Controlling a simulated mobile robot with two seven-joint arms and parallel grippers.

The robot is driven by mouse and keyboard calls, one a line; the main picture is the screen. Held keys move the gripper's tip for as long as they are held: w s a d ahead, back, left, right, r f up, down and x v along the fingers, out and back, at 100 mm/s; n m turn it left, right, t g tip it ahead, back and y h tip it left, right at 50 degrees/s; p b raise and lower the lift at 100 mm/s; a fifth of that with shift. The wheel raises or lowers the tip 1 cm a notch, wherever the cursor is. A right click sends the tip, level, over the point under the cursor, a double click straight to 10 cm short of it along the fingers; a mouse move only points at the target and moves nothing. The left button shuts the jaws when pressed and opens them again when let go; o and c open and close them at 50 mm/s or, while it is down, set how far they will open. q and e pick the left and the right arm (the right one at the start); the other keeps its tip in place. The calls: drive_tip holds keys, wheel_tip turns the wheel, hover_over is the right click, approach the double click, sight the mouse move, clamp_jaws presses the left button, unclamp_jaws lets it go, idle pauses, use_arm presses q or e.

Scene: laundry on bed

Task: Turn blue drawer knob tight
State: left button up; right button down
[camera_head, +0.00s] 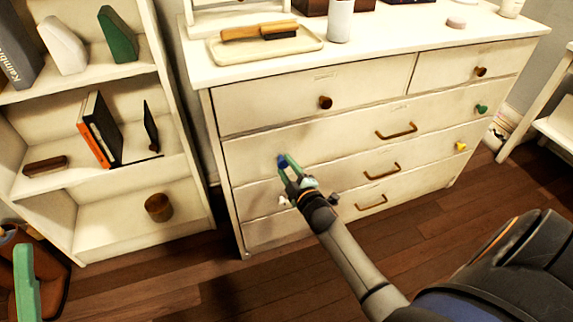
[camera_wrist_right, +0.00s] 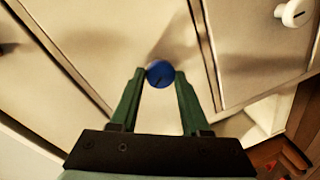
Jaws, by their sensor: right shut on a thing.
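The blue drawer knob (camera_head: 281,160) is on the left part of the second drawer row of the cream dresser (camera_head: 300,139). In the right wrist view the round blue knob (camera_wrist_right: 160,74) has a dark mark on its face. My right gripper (camera_head: 286,164) is at the knob, and its green fingertips (camera_wrist_right: 160,80) are shut on the knob's two sides. A green finger of my left gripper (camera_head: 26,285) shows at the lower left of the head view, away from the dresser. Its other finger is not clearly visible.
A white knob (camera_wrist_right: 294,13) with a dark mark is near the right gripper. Other dresser knobs are green (camera_head: 481,109), yellow (camera_head: 460,146) and brown (camera_head: 325,102). A shelf unit (camera_head: 95,215) stands left of the dresser. A tray (camera_head: 228,57) with a brush is on top.

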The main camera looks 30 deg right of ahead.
drive_tip(key=m+p, duration=0.1)
drive_tip(key=m, duration=0.2)
drive_tip(key=shift+d+r, duration=0.1)
drive_tip(key=shift+m+y, duration=0.4)
drive_tip(key=shift+m, duration=0.3)
use_arm(q)
drive_tip(key=shift+w+a+f+n+y+p, duration=0.25)
drive_tip(key=shift+w+f+n+y, duration=0.55)
drive_tip(key=shift+y, duration=0.25)
drive_tip(key=shift+w+a+f+n+y+p, duration=0.1)
drive_tip(key=shift+w+f+n+y+p, duration=0.1)
drive_tip(key=shift+w+f+n+y, duration=0.55)
use_arm(e)
drive_tip(key=shift+m+t, duration=0.5)
drive_tip(key=shift+m, duration=0.4)
use_arm(q)
drive_tip(key=shift+w+r+y, duration=0.15)
drive_tip(key=shift+r+y, duration=0.05)
drive_tip(key=shift+y, duration=0.3)
use_arm(e)
drive_tip(key=shift+c, duration=1.9)
unclamp_jaws()
drive_tip(key=shift+s, duration=0.1)
